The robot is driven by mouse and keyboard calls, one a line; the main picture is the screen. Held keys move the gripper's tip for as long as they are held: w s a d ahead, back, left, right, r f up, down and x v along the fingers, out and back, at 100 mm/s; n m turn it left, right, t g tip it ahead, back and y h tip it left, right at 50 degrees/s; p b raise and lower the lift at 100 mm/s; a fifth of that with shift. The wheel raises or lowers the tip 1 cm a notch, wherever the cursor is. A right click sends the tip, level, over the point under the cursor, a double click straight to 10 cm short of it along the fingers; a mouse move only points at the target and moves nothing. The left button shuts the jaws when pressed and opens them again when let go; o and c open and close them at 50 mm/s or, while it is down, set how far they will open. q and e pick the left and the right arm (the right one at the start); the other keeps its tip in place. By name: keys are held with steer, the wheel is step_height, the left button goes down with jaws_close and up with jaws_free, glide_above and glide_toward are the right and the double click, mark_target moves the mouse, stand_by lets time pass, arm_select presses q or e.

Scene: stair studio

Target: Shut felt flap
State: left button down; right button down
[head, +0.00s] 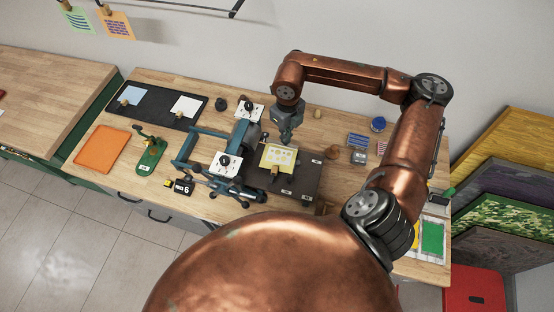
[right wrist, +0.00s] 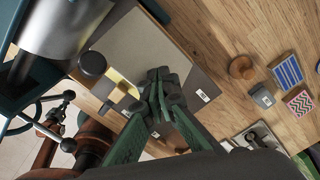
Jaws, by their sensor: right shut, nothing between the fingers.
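The press (head: 190,145) with a blue frame stands mid-table, and its dark bed (head: 305,180) reaches out to the right. A pale yellow sheet with a light patterned panel (head: 280,157) lies on the bed, with a small wooden block at its front edge. I cannot clearly pick out the felt flap; a grey sheet (right wrist: 135,45) beside the pale roller (right wrist: 65,20) in the right wrist view may be it. My right gripper (head: 286,138) is above the back edge of the bed, fingers shut and empty; its fingertips (right wrist: 163,88) show over the bed. My left gripper is out of view.
A black tray (head: 150,115) with white and pale blue sheets, an orange mat (head: 102,148) and a green tool (head: 152,155) lie left of the press. A wooden knob (right wrist: 241,67) and patterned blocks (right wrist: 288,70) lie right of the bed. Bare wood separates them.

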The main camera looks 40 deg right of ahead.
mark_target(282, 163)
steer(key=shift+s+a+f+b, duration=0.4)
steer(key=shift+s+a+f, duration=0.05)
steer(key=shift+a, duration=0.15)
steer(key=shift+s+a+f+b, duration=0.4)
steer(key=shift+a+f+b, duration=0.15)
steer(key=shift+f, duration=0.1)
steer(key=shift+s+a+f+b, duration=0.25)
steer(key=shift+f+b, duration=0.35)
steer(key=shift+f, duration=0.05)
steer(key=shift+s+a+f+b, duration=0.2)
steer(key=shift+f+b, duration=0.35)
steer(key=shift+f, duration=0.05)
steer(key=shift+s+a+f+b, duration=0.1)
steer(key=shift+f+b, duration=0.35)
steer(key=shift+b, duration=0.05)
steer(key=shift+s+a+f+b, duration=0.1)
steer(key=shift+f+b, duration=0.35)
steer(key=shift+s+f, duration=0.1)
